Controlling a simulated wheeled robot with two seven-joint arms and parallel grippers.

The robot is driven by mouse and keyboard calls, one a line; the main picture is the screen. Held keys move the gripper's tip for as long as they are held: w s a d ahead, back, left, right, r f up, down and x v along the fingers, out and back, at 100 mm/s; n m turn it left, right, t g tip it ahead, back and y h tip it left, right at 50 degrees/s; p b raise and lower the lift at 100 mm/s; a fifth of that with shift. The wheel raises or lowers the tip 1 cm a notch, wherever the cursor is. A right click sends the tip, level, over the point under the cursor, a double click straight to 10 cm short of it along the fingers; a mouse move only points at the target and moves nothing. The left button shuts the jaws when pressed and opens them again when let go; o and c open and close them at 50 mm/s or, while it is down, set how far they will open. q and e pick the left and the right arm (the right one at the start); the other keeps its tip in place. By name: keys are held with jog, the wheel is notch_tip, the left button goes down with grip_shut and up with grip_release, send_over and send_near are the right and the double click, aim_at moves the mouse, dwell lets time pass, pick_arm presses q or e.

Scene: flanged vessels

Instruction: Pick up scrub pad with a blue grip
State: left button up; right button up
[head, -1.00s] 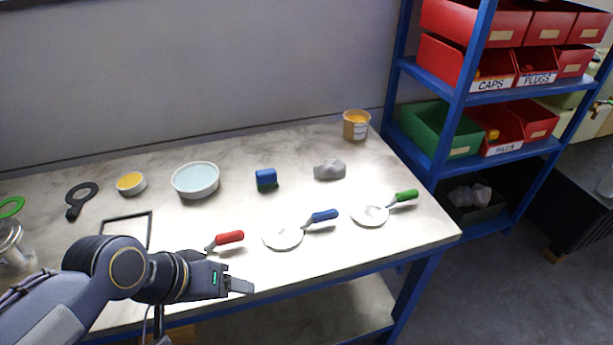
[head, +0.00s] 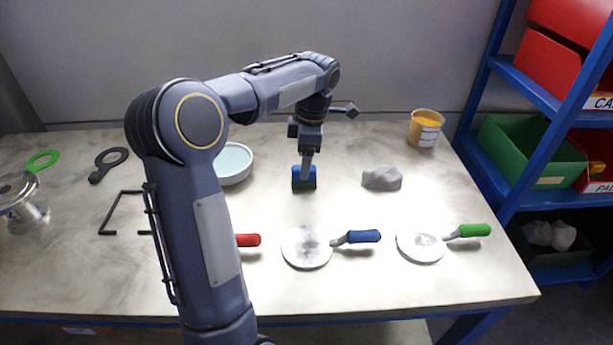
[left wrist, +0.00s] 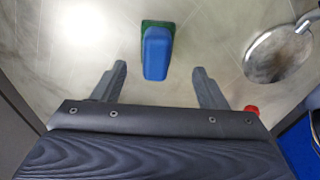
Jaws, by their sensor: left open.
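The scrub pad with a blue grip (head: 298,181) lies on the table, its blue grip up and a green pad beneath. In the left wrist view the scrub pad (left wrist: 156,52) shows ahead of and between the two fingers. My left gripper (head: 306,172) points down over the scrub pad, and one finger covers part of it in the head view. In the left wrist view my left gripper (left wrist: 158,84) is open and empty, with its fingers apart on either side. I cannot tell its exact height above the pad. My right gripper is not in view.
A grey crumpled lump (head: 382,178) lies right of the pad. Round plates with blue (head: 307,247) and green (head: 421,246) handles lie nearer the front. A pale blue bowl (head: 236,165) is at left, partly behind my arm. An orange-filled tub (head: 425,128) stands at the back right.

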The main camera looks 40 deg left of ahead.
aim_at(296, 182)
pick_arm(q)
jog(key=f, duration=0.5)
jog(key=shift+w+a+f, duration=0.1)
jog(key=shift+a+f, duration=0.2)
jog(key=c, duration=1.1)
jog(key=shift+r, duration=0.15)
